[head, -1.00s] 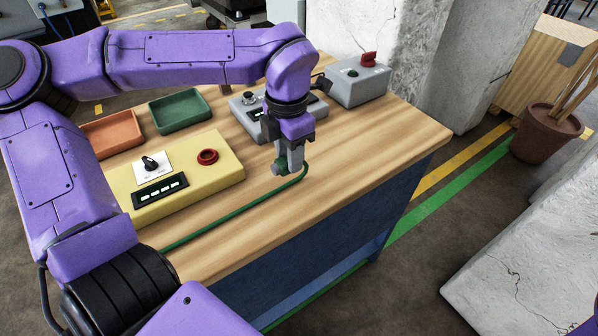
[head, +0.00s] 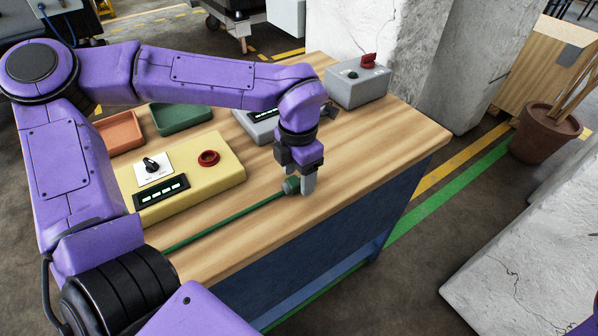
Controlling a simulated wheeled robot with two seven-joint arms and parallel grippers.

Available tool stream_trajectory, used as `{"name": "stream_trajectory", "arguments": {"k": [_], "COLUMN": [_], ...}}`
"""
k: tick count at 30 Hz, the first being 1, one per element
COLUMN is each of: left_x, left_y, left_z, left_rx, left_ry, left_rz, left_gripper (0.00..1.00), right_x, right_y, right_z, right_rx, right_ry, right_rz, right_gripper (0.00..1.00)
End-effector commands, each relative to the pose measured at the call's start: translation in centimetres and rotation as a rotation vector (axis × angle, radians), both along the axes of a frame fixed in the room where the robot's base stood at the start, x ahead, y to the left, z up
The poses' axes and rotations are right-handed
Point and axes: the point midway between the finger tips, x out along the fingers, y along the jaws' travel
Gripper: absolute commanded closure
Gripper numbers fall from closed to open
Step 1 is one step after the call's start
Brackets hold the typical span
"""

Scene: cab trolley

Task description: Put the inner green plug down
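The inner green plug (head: 291,186) is a small dull-green plug low over the wooden table (head: 375,150), near its front edge. Its green cable (head: 225,222) runs left from it along the tabletop. My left gripper (head: 308,184) points down with its grey fingers around the plug; the near finger covers part of it, and the far finger is hidden. It appears shut on the plug. I cannot tell whether the plug touches the table. My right gripper is out of view.
A yellow box (head: 215,180) with a red button and black knob stands left of the plug. Orange (head: 122,132) and green (head: 182,118) trays and two grey boxes (head: 358,85) (head: 257,124) stand behind. The table's right part is clear.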

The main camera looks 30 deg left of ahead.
Motion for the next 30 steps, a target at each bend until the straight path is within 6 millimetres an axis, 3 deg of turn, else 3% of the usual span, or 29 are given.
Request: {"name": "stream_trajectory", "arguments": {"k": [7, 12, 18, 23, 30], "left_x": [0.1, -0.2, -0.4, -0.4, -0.5], "left_y": [0.0, 0.4, 0.6, 0.6, 0.6], "left_z": [-0.3, 4.6, 9.0, 10.4, 10.5], "left_rx": [0.0, -0.002, 0.001, 0.0, 0.0], "left_ry": [-0.002, -0.007, -0.003, 0.0, 0.0], "left_rz": [0.002, 0.002, 0.001, 0.0, -0.001], "left_gripper": [0.39, 0.39, 0.39, 0.39, 0.39], "right_x": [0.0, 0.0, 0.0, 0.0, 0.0], "right_y": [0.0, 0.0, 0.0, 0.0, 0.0], "right_z": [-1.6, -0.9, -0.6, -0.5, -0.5], "right_rx": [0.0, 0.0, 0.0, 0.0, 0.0], "right_ry": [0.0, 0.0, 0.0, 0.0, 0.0], "right_rz": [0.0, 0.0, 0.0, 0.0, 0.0], "right_gripper": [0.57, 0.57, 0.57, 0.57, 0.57]}}
